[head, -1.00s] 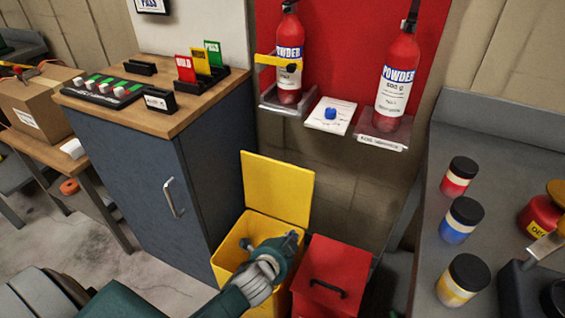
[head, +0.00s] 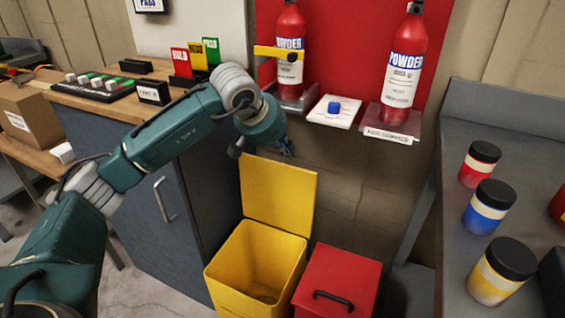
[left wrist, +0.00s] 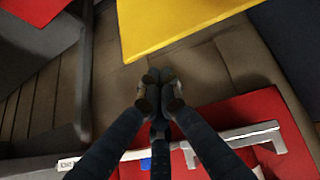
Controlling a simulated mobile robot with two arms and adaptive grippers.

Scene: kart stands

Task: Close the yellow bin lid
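The yellow bin (head: 250,268) stands open on the floor, and its inside shows empty where I can see. Its yellow lid (head: 278,195) stands up at the back, hinged at the rear rim. The lid also fills the top of the left wrist view (left wrist: 180,22). My left gripper (head: 286,149) is just above the lid's top edge, close to the wall side. In the left wrist view its fingertips (left wrist: 159,86) are together with nothing between them, a little apart from the lid edge. My right gripper is not in view.
A red bin (head: 338,280) with a shut lid stands right of the yellow one. A blue cabinet (head: 170,200) is at the left. Two fire extinguishers (head: 290,55) stand on wall shelves above. A grey bench (head: 450,200) with paint jars is at the right.

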